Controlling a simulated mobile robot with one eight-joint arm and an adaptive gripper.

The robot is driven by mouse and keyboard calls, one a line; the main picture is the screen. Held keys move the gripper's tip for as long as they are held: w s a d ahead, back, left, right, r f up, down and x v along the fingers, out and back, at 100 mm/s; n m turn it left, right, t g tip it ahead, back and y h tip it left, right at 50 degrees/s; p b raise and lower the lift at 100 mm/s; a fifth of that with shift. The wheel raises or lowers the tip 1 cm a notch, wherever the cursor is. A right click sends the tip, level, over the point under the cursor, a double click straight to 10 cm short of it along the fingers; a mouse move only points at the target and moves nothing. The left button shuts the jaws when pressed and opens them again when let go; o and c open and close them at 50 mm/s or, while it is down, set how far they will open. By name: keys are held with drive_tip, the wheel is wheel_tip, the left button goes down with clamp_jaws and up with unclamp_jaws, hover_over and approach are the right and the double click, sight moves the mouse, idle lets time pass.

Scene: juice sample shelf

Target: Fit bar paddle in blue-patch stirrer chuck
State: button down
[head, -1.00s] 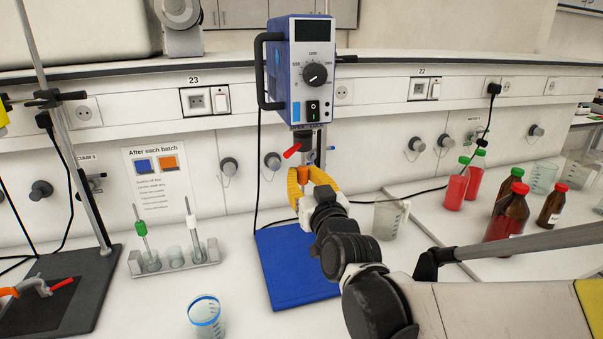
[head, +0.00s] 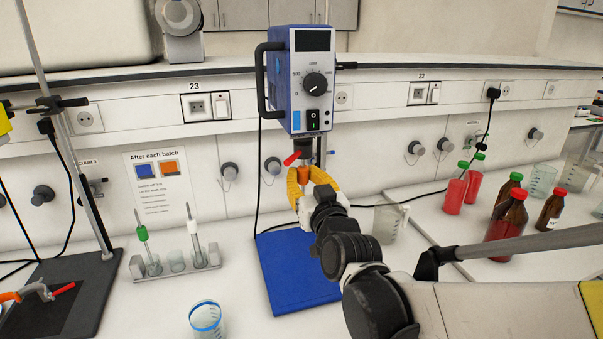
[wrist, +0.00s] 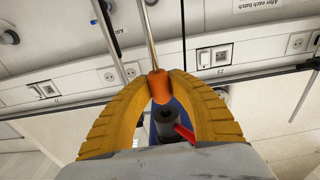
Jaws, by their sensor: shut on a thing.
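The blue stirrer (head: 312,75) has a blue rectangle (head: 296,122) on its front panel. Below hangs its dark chuck with a red lever (head: 291,158). The wrist view also shows the chuck (wrist: 170,124) and red lever (wrist: 185,133). My gripper (head: 303,184), with yellow ribbed fingers, is shut on the paddle's orange sleeve (wrist: 158,86), just below the chuck. The metal shaft (wrist: 150,40) extends away from the sleeve. The paddle's bar end shows in neither view. I cannot tell whether the paddle's top touches the chuck.
A blue pad (head: 300,275) lies beneath the stirrer. At left, a rack (head: 175,262) holds rods with green and white collars. A blue-rimmed beaker (head: 206,318) stands in front. A clear jug (head: 388,222) and brown bottles (head: 508,215) stand at right.

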drive_tip(key=c, duration=1.2)
unclamp_jaws()
drive_tip(key=shift+r, duration=0.15)
drive_tip(key=shift+s, duration=0.1)
drive_tip(key=r+v, duration=0.1)
drive_tip(key=v, duration=1)
drive_tip(key=s+d+f+m+g+h, duration=0.1)
drive_tip(key=s+d+f+g, duration=0.2)
drive_tip(key=s+d+f, duration=0.2)
drive_tip(key=s+d+f+m+g+h, duration=0.1)
drive_tip(key=s+d+f+g+h, duration=0.1)
drive_tip(key=s+d+f+g, duration=0.2)
drive_tip(key=s+d+f+m+g+h, duration=0.1)
drive_tip(key=s+d+f+g+h, duration=0.1)
drive_tip(key=s+d+f+g, duration=0.2)
drive_tip(key=shift+s+d+f, duration=0.6)
drive_tip(key=shift+s+f, duration=0.25)
drive_tip(key=shift+s, duration=0.1)
drive_tip(key=shift+s+d+f, duration=0.6)
drive_tip(key=shift+s+f, duration=0.3)
drive_tip(key=shift+s, duration=0.05)
